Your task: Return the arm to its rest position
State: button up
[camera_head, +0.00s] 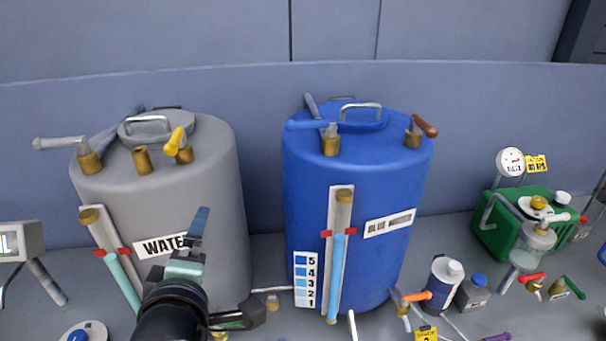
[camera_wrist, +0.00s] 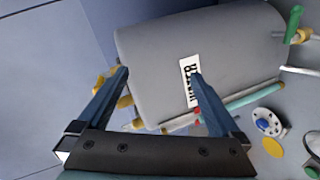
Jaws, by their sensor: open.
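My gripper (camera_head: 198,222) is in front of the grey tank (camera_head: 200,145) and points up and away from the camera. In the wrist view my gripper (camera_wrist: 160,74) has its two blue fingers spread wide, with nothing between the tips. The grey tank (camera_wrist: 240,55) with its WATER label (camera_wrist: 189,80) fills the view beyond the fingers. In the head view the gripper covers part of that label. I cannot tell the exact gap between the fingertips and the tank.
A blue tank (camera_head: 300,190) with a level gauge stands to the right. A green container (camera_head: 489,232), bottles (camera_head: 444,284) and small valves are farther right. A display box (camera_head: 22,240) is at the far left. The air above the tanks is clear.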

jog(key=w+d+r+m+t, duration=0.2)
jog(key=d+r+m+t, duration=0.3)
jog(key=r, duration=0.8)
jog(key=s+d+r+m+t+h, duration=0.2)
jog(key=s+d+r+m+t, duration=0.2)
jog(key=r, duration=0.7)
jog(key=s+d+r+m+t+h, duration=0.1)
jog(key=s+d+r+m+t, duration=0.3)
jog(key=s+d+r+m, duration=0.3)
jog(key=d+r+m, duration=0.1)
jog(key=d+r, duration=0.2)
jog(key=r, duration=0.2)
jog(key=shift+s+r+m+h, duration=0.25)
jog(key=shift+s+m+h, duration=0.05)
jog(key=shift+s+h, duration=0.1)
